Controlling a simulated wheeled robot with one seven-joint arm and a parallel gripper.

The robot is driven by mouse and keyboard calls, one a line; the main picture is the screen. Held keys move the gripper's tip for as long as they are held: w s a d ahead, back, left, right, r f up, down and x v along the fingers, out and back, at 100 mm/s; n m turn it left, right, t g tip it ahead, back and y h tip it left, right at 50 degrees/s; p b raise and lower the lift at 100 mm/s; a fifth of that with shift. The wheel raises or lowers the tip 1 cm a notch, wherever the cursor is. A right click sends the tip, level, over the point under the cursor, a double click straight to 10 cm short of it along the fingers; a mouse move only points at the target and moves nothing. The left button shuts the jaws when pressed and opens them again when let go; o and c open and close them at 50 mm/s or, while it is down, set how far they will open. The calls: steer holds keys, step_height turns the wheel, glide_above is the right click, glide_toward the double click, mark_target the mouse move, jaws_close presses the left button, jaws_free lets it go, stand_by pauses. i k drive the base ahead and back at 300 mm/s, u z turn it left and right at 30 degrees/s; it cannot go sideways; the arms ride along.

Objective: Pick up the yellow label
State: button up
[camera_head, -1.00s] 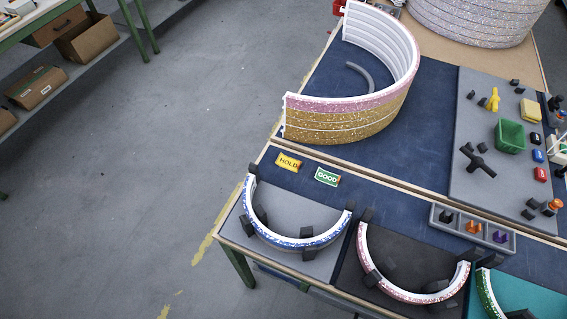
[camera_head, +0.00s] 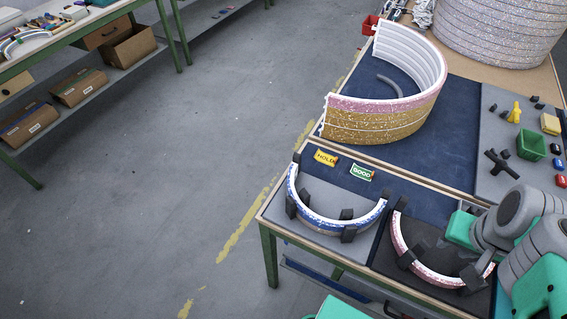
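The yellow label (camera_head: 326,158), marked "HOLD", lies on the dark blue mat near the left edge of the table. A green label (camera_head: 362,172), marked "GOOD", lies just to its right. My arm, grey and teal, shows at the lower right over the table. My gripper is not in view, so whether it is open or shut does not show.
A blue glitter arc (camera_head: 337,223) stands in front of the labels, with a red glitter arc (camera_head: 414,262) to its right. A tall pink and gold curved stack (camera_head: 376,119) stands behind. A green bin (camera_head: 531,144) is at the right. The floor at left is clear.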

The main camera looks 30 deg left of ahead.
mark_target(322, 157)
steer(key=u, duration=0.1)
steer(key=i, duration=0.4)
steer(key=u, duration=3.2)
steer(key=i, duration=0.45)
